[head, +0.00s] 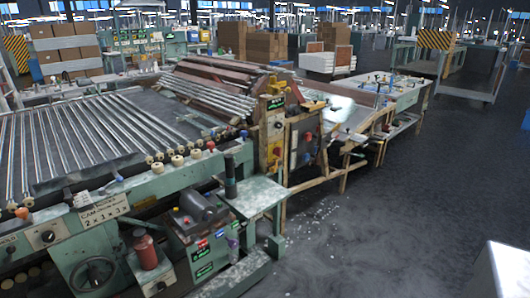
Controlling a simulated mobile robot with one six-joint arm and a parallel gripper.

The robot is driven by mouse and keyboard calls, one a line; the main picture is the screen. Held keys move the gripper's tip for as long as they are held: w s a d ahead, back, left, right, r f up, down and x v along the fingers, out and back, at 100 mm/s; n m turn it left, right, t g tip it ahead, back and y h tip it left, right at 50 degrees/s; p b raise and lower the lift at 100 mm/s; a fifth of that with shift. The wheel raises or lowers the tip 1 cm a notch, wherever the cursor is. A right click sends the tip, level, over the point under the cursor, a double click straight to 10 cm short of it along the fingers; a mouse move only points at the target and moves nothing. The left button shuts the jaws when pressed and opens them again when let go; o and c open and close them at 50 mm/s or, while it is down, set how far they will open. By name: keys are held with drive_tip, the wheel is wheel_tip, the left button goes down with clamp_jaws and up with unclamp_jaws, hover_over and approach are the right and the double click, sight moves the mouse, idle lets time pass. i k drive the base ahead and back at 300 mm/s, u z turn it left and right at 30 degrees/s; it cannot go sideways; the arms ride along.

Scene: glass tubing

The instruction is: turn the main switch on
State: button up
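My gripper is not in view.
The green machine (70,215) with glass tubes, a handwheel (92,275) and a red bottle (146,250) fills the left. A small green side table (255,197) juts out before the yellow column. Broken white bits lie on the floor. Open dark floor (400,200) extends right.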

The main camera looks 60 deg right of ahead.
sight(277, 151)
drive_tip(key=u, duration=0.75)
drive_tip(key=k, duration=1.55)
drive_tip(key=z, duration=1.45)
drive_tip(key=i, duration=0.6)
drive_tip(key=u, duration=0.3)
